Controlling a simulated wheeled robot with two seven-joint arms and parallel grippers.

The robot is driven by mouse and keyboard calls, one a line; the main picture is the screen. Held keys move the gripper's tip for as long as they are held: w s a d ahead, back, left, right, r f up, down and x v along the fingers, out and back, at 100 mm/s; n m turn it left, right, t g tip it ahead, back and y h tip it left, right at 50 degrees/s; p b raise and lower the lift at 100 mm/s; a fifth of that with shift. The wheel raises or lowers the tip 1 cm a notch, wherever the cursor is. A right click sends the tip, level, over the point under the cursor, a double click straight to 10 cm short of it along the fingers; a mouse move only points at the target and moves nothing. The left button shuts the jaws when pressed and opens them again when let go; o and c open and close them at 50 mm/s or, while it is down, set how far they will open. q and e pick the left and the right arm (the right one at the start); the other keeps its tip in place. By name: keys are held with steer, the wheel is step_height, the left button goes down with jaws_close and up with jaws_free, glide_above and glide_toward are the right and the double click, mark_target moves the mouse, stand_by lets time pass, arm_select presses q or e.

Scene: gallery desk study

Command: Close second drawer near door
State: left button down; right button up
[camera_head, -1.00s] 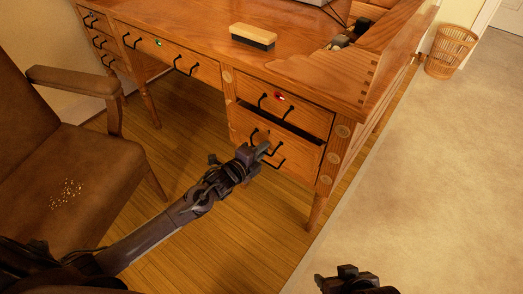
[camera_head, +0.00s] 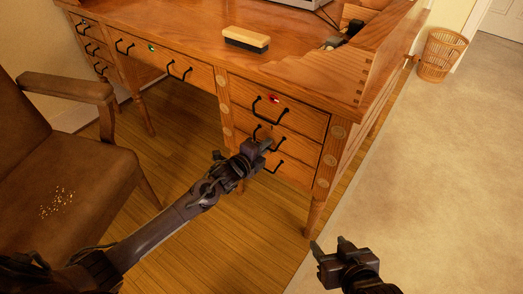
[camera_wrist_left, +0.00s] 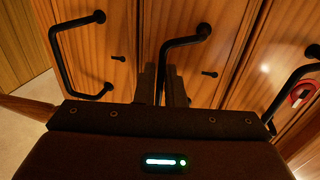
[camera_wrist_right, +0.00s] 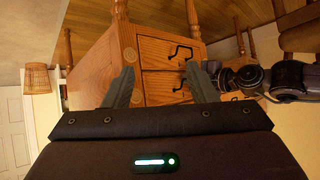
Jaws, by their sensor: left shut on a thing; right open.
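The desk's right pedestal has a stack of three wooden drawers with black bar handles. The second drawer (camera_head: 298,146) is the middle one; its face looks flush with the drawers above and below. My left gripper (camera_head: 263,146) is at its front, shut on the black handle (camera_wrist_left: 183,42), which runs between the fingers in the left wrist view. In the head view the gripper partly hides this handle and the drawer's left part. My right gripper (camera_head: 330,246) is open and empty, low over the floor in front of the desk; the pedestal shows beyond its fingers in the right wrist view.
The top drawer (camera_head: 305,122) has a red-marked lock, and the bottom drawer (camera_head: 292,172) looks shut. A brown armchair (camera_head: 75,155) stands at left. A brush (camera_head: 246,39) lies on the desktop. A wicker basket (camera_head: 440,56) is at the back right; the carpet there is clear.

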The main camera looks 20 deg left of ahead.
arm_select(q)
steer(key=shift+w+r, duration=0.1)
steer(key=shift+r, duration=0.05)
steer(key=c, duration=1.7)
jaws_free()
steer(key=shift+w, duration=0.15)
arm_select(e)
steer(key=shift+w, duration=0.1)
arm_select(q)
steer(key=shift+s, duration=0.2)
steer(key=shift+p+v, duration=1.15)
steer(key=shift+v, duration=2.6)
arm_select(e)
steer(key=s+d+f+g+h, duration=0.1)
steer(key=s+d+f+g, duration=0.2)
steer(key=s+f+g, duration=0.1)
steer(key=shift+s+f+h, duration=0.4)
steer(key=shift+s+f, duration=0.2)
steer(key=shift+s, duration=0.5)
